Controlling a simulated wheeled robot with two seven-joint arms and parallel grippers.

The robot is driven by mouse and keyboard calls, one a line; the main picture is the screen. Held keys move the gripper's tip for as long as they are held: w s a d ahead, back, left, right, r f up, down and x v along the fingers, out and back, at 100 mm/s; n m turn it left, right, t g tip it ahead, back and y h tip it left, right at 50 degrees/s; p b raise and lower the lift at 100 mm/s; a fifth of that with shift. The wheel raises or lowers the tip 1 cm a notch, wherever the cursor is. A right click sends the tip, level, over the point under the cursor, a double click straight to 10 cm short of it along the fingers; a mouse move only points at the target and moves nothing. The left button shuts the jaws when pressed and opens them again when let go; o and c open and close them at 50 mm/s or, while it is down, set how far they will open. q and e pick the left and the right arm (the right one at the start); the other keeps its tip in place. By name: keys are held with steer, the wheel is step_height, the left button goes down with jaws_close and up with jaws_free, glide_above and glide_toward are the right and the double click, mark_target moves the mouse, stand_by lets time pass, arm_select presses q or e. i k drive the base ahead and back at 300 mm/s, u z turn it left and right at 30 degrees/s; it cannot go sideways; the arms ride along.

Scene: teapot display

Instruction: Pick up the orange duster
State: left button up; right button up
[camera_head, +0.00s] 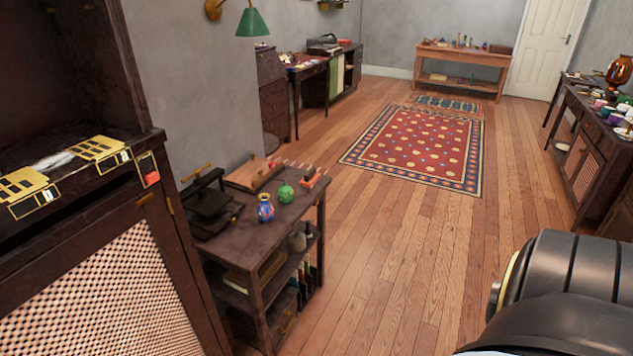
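I cannot make out an orange duster for certain. A small orange object (314,179) lies at the far right corner of the dark wooden cart (243,241), too small to identify. A small red-orange and white item (149,169) sits at the right end of the dark cabinet's ledge on the left. Neither gripper shows. A black and white arm part of mine fills the lower right corner.
The cart also bears a blue vase (265,208), a green pot (286,193) and a black press (207,201). A dark cabinet (120,275) stands close on the left. Wooden floor (390,260) is clear toward the red rug (418,143). A cluttered sideboard (590,150) stands right.

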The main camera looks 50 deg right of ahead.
mark_target(311, 177)
steer(key=z, duration=1.5)
